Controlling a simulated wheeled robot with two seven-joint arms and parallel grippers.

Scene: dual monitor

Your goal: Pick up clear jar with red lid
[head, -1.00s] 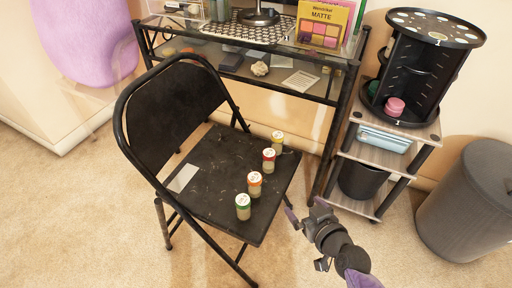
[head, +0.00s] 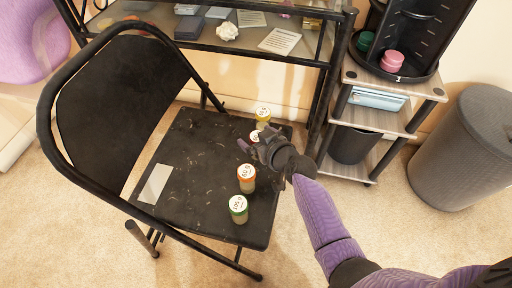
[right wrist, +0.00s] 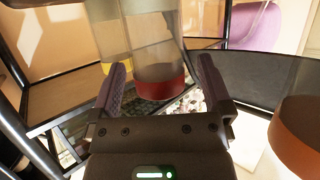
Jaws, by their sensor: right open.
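The clear jar with the red lid (head: 254,136) stands on the black chair seat, mostly hidden behind my right gripper (head: 252,141) in the head view. In the right wrist view its red lid (right wrist: 160,90) and clear body (right wrist: 155,40) appear upside down between the two purple fingers. My right gripper (right wrist: 162,75) is open, one finger on each side of the jar; I cannot tell whether either touches it. My left gripper is not in view.
A yellow-lidded jar (head: 263,113) stands behind; an orange-lidded jar (head: 246,178) and a green-lidded jar (head: 238,208) stand in front. A white card (head: 155,184) lies on the chair seat (head: 195,165). A shelf cart (head: 385,120) and grey bin (head: 462,170) are at right.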

